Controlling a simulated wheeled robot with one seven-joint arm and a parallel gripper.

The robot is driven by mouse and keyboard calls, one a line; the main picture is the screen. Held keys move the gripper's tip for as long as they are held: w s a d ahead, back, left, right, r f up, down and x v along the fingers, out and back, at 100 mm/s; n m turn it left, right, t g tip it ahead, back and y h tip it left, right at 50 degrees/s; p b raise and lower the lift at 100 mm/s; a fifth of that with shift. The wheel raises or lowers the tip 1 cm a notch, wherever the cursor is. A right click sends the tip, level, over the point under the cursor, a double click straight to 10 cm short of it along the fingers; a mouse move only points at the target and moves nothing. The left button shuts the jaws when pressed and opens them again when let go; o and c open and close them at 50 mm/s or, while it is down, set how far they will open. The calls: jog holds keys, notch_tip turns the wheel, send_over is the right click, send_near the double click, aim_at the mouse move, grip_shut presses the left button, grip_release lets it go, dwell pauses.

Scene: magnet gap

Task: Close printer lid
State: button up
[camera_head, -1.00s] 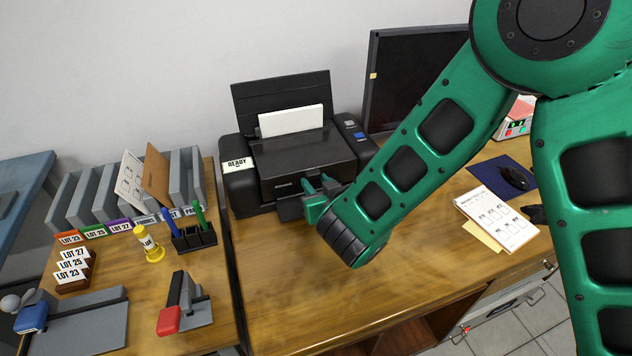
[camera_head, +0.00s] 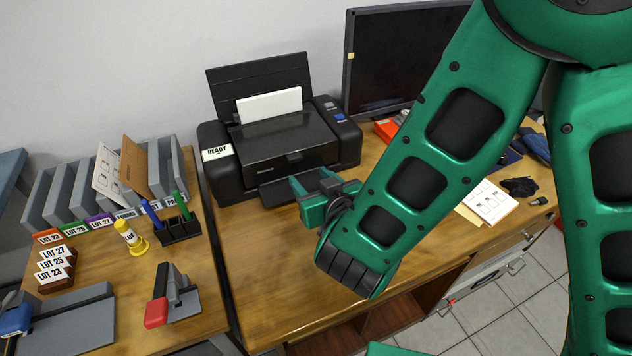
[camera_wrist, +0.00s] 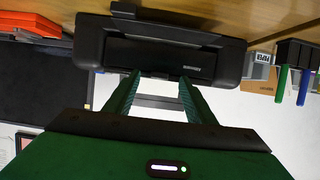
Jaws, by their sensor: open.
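The black printer (camera_head: 280,150) stands on the wooden desk against the wall. Its rear flap, the raised lid or paper support (camera_head: 260,84), stands upright at the back, with white paper (camera_head: 270,106) in front of it. The front of the printer also shows in the wrist view (camera_wrist: 160,58), which appears upside down. My gripper (camera_head: 309,184) is in front of the printer, low near its front tray. The two fingers are apart with nothing between them, and they point at the printer front. Whether they touch it I cannot tell.
A monitor (camera_head: 405,60) stands right of the printer. Printed sheets (camera_head: 486,202) lie on the right. The desk front is clear.

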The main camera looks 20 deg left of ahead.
jog(key=shift+v, duration=0.95)
jog(key=shift+s+d, duration=0.1)
